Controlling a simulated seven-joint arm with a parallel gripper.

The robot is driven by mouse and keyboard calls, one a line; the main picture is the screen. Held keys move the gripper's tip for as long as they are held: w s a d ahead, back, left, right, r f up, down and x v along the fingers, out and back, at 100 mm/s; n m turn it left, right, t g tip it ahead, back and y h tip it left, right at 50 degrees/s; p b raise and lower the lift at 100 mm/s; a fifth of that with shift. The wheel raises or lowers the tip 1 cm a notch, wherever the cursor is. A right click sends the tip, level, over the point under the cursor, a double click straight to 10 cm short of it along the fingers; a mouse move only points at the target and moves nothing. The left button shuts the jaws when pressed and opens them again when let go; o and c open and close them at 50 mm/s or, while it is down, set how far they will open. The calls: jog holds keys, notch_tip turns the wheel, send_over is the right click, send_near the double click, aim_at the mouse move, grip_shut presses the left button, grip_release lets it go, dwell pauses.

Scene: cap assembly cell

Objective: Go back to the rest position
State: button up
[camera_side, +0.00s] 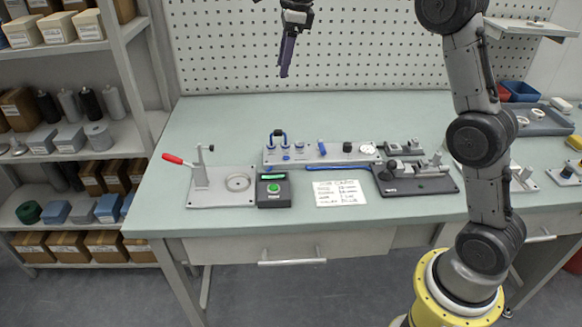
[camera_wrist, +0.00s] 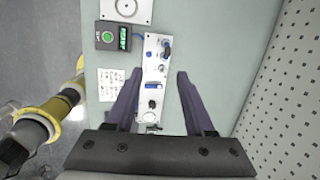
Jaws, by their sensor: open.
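My gripper (camera_side: 285,72) hangs high above the back of the bench, in front of the pegboard, with its fingers pointing down. In the wrist view its two dark fingers (camera_wrist: 156,80) are spread apart with nothing between them, so it is open and empty. The green bench top (camera_side: 200,125) lies well below it. The grey fixture plate (camera_side: 310,154) with blue parts stands on the bench under the gripper; it also shows between and beyond the fingers in the wrist view (camera_wrist: 150,75).
A plate with a red-handled clamp (camera_side: 205,185), a black box with a green button (camera_side: 271,190), a written card (camera_side: 340,193) and a dark vise-like fixture (camera_side: 415,180) stand along the bench. Shelves (camera_side: 70,135) stand at left, the pegboard (camera_side: 350,45) behind. Air around the gripper is clear.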

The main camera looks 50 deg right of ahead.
jog(key=s+a+r+n+t, duration=0.1)
jog(key=s+a+r+n, duration=0.15)
jog(key=s, duration=0.45)
jog(key=s+a+r+n+t, duration=0.1)
jog(key=s+n, duration=0.3)
jog(key=s, duration=0.4)
jog(key=s+a+r+n+t, duration=0.1)
jog(key=s+a+r+n, duration=0.15)
jog(key=s, duration=0.45)
jog(key=s+f+n, duration=1.2)
jog(key=f+n, duration=0.1)
jog(key=n, duration=0.4)
jog(key=shift+s+f+h, duration=0.3)
jog(key=shift+f, duration=0.1)
